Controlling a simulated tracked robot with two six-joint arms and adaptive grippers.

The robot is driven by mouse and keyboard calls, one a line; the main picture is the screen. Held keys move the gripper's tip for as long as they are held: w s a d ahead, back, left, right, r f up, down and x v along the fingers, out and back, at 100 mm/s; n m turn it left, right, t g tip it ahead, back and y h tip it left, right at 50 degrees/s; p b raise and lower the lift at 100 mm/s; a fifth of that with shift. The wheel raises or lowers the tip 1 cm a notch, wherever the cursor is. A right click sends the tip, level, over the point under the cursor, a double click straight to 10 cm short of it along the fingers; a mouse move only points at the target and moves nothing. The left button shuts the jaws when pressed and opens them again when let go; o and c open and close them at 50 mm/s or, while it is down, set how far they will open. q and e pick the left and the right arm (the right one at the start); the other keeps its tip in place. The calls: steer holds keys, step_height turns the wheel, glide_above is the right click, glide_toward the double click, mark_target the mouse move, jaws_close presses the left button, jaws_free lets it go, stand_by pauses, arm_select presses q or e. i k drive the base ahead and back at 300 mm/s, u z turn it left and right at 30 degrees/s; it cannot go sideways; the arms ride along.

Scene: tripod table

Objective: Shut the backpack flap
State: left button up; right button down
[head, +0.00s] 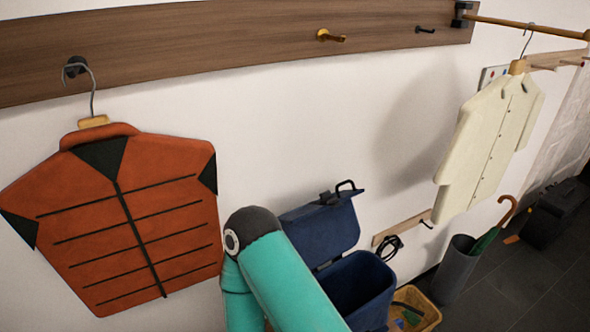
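The dark blue backpack (376,296) stands low in the middle of the head view, against the white wall. Its flap (322,233) is raised and tilted back toward the wall, with a black handle at its top edge. The backpack's mouth is open and its inside looks dark. A teal arm link with a dark cap, one of mine, covers the backpack's left side and the lower left of the flap. Neither gripper shows in this view.
An orange jacket (140,220) hangs at left and a cream shirt (488,145) at right. A wooden rail with hooks (230,40) runs along the wall. A basket (428,312) and a grey umbrella stand (455,272) are right of the backpack. Dark floor is open at lower right.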

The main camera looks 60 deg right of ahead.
mark_target(320, 234)
steer(key=k, duration=1.6)
steer(key=z, duration=0.7)
steer(key=i, duration=0.85)
steer(key=z, duration=0.1)
